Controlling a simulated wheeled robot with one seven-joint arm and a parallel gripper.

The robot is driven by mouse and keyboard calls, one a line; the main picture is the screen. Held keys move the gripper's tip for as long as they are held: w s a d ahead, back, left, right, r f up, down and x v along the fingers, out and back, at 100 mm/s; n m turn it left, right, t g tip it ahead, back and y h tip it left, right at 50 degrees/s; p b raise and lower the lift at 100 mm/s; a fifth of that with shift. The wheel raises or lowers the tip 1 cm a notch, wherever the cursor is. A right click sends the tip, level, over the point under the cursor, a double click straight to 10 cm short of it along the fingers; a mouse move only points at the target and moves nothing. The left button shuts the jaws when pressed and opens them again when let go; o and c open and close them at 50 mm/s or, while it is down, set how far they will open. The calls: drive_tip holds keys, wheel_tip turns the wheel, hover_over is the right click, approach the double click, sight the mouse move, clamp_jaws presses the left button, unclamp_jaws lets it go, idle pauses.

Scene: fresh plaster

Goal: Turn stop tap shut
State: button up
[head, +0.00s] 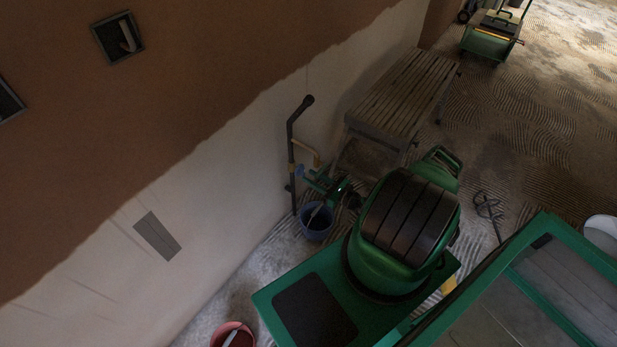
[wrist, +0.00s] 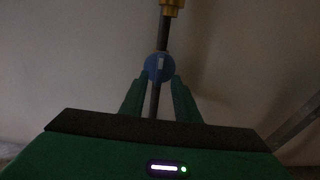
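The stop tap has a round blue handle (wrist: 159,66) with a pale upright mark on its face. It sits on a dark vertical pipe (head: 291,160) against the wall, and the handle also shows in the head view (head: 300,171). My gripper (wrist: 158,80) has its two green fingers apart, one to each side of the handle's lower part. Small gaps seem to show between fingertips and handle; I cannot tell whether the tips reach around it. In the head view my gripper (head: 309,177) is close to the handle, its tips too small to judge.
A brass fitting (head: 316,160) hangs on a side branch of the pipe, right of the handle. A blue bucket (head: 316,222) stands on the floor below. A slatted wooden platform (head: 402,95) stands behind. A red bucket (head: 233,336) is at the bottom.

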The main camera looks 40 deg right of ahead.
drive_tip(key=v, duration=0.8)
drive_tip(key=shift+s+d, duration=0.2)
drive_tip(key=shift+s, duration=0.15)
wheel_tip(320, 180, up, 34)
drive_tip(key=s+n+g+h, duration=0.1)
drive_tip(key=s+n+g, duration=0.1)
drive_tip(key=n+g, duration=1.65)
drive_tip(key=s+a+r+n+t+h, duration=0.1)
drive_tip(key=s+a+r+n+h, duration=0.15)
drive_tip(key=s+r, duration=0.4)
drive_tip(key=s+a+r+n+h, duration=0.1)
drive_tip(key=s+a+r+n, duration=0.15)
drive_tip(key=r, duration=0.75)
drive_tip(key=s+a+r+n, duration=0.1)
drive_tip(key=s+a+r, duration=0.1)
drive_tip(key=s, duration=0.4)
drive_tip(key=s+a+r+n+h, duration=0.1)
drive_tip(key=s+a+r, duration=0.1)
drive_tip(key=s, duration=0.5)
drive_tip(key=shift+s+r, duration=0.3)
drive_tip(key=shift+r, duration=0.55)
drive_tip(key=shift+a+t+h, duration=0.1)
drive_tip(key=shift+t+h, duration=0.15)
